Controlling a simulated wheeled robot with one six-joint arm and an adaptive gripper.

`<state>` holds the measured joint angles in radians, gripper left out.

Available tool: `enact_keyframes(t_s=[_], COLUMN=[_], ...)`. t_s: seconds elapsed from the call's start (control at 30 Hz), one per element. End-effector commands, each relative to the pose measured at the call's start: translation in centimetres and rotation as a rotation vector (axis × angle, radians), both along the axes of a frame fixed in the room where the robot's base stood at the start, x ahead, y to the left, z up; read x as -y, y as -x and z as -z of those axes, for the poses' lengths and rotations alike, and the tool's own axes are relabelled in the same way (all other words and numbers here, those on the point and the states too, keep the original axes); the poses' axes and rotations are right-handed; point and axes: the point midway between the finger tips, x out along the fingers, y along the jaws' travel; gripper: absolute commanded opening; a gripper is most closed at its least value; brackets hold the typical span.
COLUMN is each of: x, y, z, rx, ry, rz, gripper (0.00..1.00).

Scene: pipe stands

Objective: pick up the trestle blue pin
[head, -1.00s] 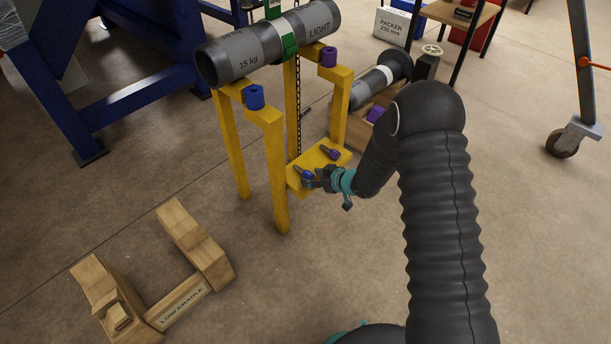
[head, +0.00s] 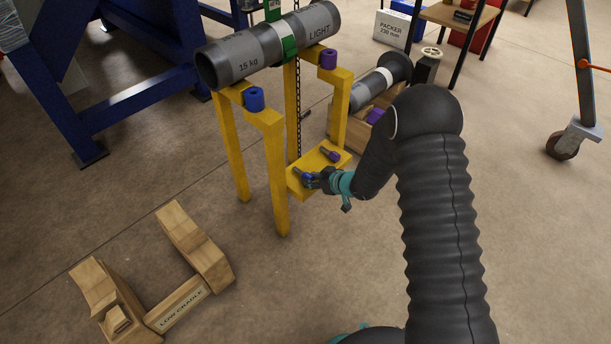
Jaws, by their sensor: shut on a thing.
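The yellow trestle (head: 275,165) stands in the middle of the head view and bears a grey pipe (head: 235,58). On its low yellow shelf (head: 322,158) are two pins. The blue pin (head: 301,173) is at the shelf's near left part, and its blue part is mostly hidden by my gripper. A purple pin (head: 330,154) lies further back on the same shelf. My gripper (head: 313,179) reaches in from the right and is shut on the blue pin, at shelf height.
A blue collar (head: 254,98) and a purple collar (head: 328,58) sit on the trestle's top bars. A chain (head: 298,110) hangs behind the near legs. A wooden low cradle (head: 185,303) stands on the floor at lower left.

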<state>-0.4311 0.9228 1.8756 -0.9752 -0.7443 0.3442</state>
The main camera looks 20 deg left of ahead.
Motion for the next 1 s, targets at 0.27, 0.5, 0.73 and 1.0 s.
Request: enact_keyframes(t_s=[0.27,0.5,0.73,1.0], x=[0.0,0.0,0.0,0.0], y=[0.0,0.0,0.0,0.0], z=[-0.6,-1.2,-1.5,-3.1], rx=[0.0,0.0,0.0,0.0], ry=[0.0,0.0,0.0,-0.001], rz=[0.0,0.0,0.0,0.0], gripper=[0.0,0.0,0.0,0.0])
